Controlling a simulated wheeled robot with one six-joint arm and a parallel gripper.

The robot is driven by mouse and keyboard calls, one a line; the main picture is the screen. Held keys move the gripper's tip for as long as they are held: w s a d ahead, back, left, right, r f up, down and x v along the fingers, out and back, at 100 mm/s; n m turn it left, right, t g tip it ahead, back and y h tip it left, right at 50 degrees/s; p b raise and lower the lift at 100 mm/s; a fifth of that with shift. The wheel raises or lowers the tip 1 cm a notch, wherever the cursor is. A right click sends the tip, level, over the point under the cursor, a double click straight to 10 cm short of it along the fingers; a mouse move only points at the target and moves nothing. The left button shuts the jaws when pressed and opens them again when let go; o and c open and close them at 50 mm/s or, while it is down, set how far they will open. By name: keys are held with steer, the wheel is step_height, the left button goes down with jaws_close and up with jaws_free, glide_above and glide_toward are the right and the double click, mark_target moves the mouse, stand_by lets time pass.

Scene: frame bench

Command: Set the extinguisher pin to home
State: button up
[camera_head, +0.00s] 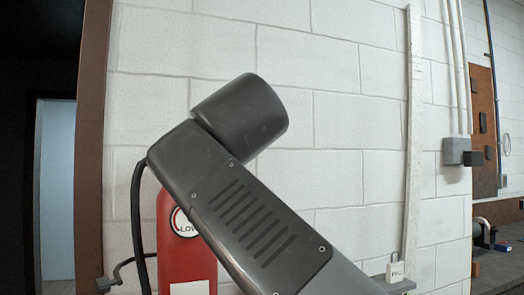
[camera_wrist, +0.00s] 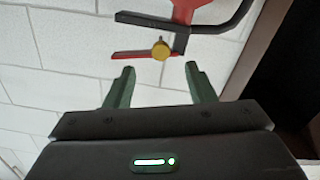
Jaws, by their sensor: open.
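The red extinguisher (camera_head: 186,268) stands in front of the white block wall in the head view, and my arm hides part of it. Its round gauge (camera_head: 180,224) reads "LOW". In the wrist view the extinguisher's red top (camera_wrist: 188,10) shows with a dark lever and a red lever. The pin's yellow round knob (camera_wrist: 161,50) sits by the levers. My gripper (camera_wrist: 160,68) is open and empty. Its two green fingers point at the knob, which lies just beyond the tips and between them in the picture. I cannot tell the exact gap.
The white block wall (camera_head: 340,130) is close behind the extinguisher. A dark hose (camera_wrist: 238,18) curves beside its top in the wrist view. A brown door post (camera_head: 92,150) stands at the left. A small white padlock-shaped object (camera_head: 395,271) stands on a grey ledge at the lower right.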

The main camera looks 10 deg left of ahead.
steer(key=p+x, duration=0.1)
steer(key=x, duration=0.3)
steer(key=r+p+x, duration=0.1)
steer(key=p+x, duration=0.1)
steer(key=x, duration=0.3)
steer(key=p+x, duration=0.1)
steer(key=x, duration=0.3)
steer(key=shift+w+a+r, duration=0.1)
steer(key=shift+a+r, duration=0.1)
steer(key=shift+a, duration=0.1)
jaws_close()
